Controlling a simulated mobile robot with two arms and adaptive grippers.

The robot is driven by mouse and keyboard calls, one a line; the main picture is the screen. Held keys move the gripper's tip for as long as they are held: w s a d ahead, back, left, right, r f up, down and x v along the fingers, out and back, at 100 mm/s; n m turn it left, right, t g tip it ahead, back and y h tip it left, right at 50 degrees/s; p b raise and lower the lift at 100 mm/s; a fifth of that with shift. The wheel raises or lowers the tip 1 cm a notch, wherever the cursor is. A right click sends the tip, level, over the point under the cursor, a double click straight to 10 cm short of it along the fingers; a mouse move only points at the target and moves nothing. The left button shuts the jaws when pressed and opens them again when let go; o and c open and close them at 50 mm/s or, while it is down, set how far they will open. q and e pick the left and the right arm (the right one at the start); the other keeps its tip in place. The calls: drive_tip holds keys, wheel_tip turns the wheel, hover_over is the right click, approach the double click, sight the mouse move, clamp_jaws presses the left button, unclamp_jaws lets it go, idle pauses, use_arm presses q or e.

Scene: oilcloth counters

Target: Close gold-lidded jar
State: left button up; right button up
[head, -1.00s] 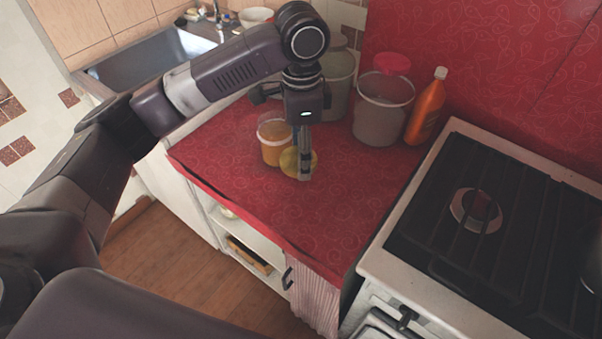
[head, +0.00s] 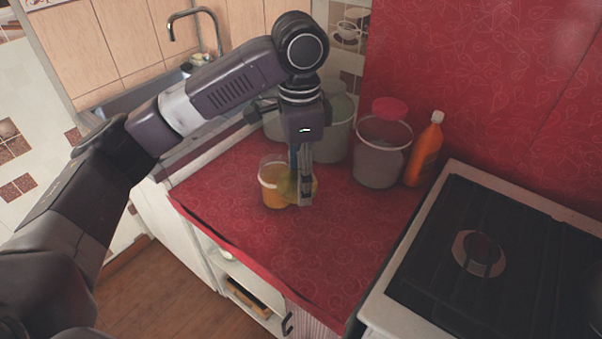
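The jar (head: 271,185) is a clear tub with orange-yellow contents and an open top, standing upright on the red counter. The gold lid (head: 313,186) is off the jar, just to its right, tilted up and partly hidden by my fingers. My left gripper (head: 304,202) points down beside the jar, its fingers close together on the lid. The exact contact is hidden. My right gripper is not in view.
Grey buckets (head: 382,152) stand behind on the counter, with a pink-red lid (head: 389,108) and an orange bottle (head: 425,150) beside them. A stove (head: 480,250) is at the right, a sink (head: 130,100) at the back left. The front counter is clear.

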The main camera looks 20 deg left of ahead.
use_arm(q)
drive_tip(key=s+a+f+n, duration=0.2)
drive_tip(key=s+f+n, duration=0.1)
drive_tip(key=s+n, duration=0.3)
drive_tip(key=s+a+f+n, duration=0.2)
drive_tip(key=s+f+n, duration=0.1)
drive_tip(key=s+n, duration=0.3)
drive_tip(key=shift+s+a+f, duration=0.2)
drive_tip(key=shift+s, duration=0.7)
